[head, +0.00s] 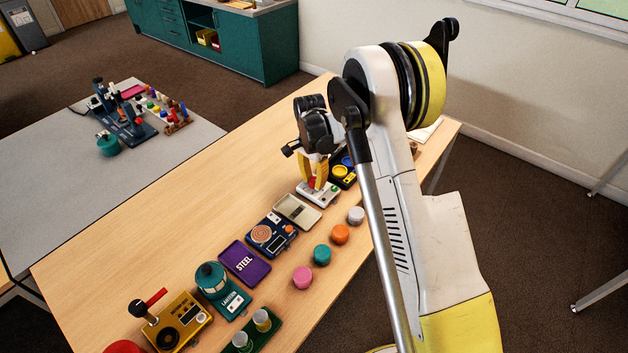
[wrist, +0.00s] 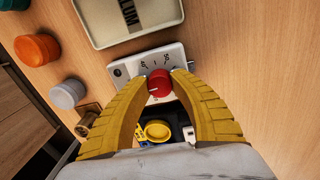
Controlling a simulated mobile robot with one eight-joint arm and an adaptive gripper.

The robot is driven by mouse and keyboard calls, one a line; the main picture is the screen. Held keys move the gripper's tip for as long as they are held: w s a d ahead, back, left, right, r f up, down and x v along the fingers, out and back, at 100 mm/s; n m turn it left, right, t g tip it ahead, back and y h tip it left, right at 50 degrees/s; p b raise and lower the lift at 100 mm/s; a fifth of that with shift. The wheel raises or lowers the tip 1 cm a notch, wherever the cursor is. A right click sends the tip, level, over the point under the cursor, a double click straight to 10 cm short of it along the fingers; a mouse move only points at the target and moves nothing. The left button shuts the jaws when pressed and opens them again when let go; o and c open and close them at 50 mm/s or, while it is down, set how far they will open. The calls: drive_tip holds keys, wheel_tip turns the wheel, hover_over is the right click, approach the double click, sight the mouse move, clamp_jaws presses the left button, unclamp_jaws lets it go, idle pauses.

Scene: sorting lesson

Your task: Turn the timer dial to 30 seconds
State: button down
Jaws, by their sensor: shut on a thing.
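The timer (wrist: 124,70) is a white box with a red dial (wrist: 159,84) on its face. The fingers hide part of the dial and the timer's face.
A beige tray (head: 298,211) lies close beside the timer. A dark tray with yellow and blue round parts (head: 343,172) is on its other side. White (head: 356,215), orange (head: 340,234), teal (head: 322,254) and pink (head: 302,277) pucks line the table's near side.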

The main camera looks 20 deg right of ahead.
sight(312, 179)
drive_tip(key=shift+m, duration=0.3)
idle(0.4)
drive_tip(key=c, duration=1.1)
unclamp_jaws()
drive_tip(key=shift+a, duration=0.1)
drive_tip(key=shift+o, duration=0.2)
drive_tip(key=shift+r, duration=0.1)
wheel_tip(312, 179, up, 12)
drive_tip(key=shift+w, duration=0.3)
drive_tip(key=shift+a, duration=0.1)
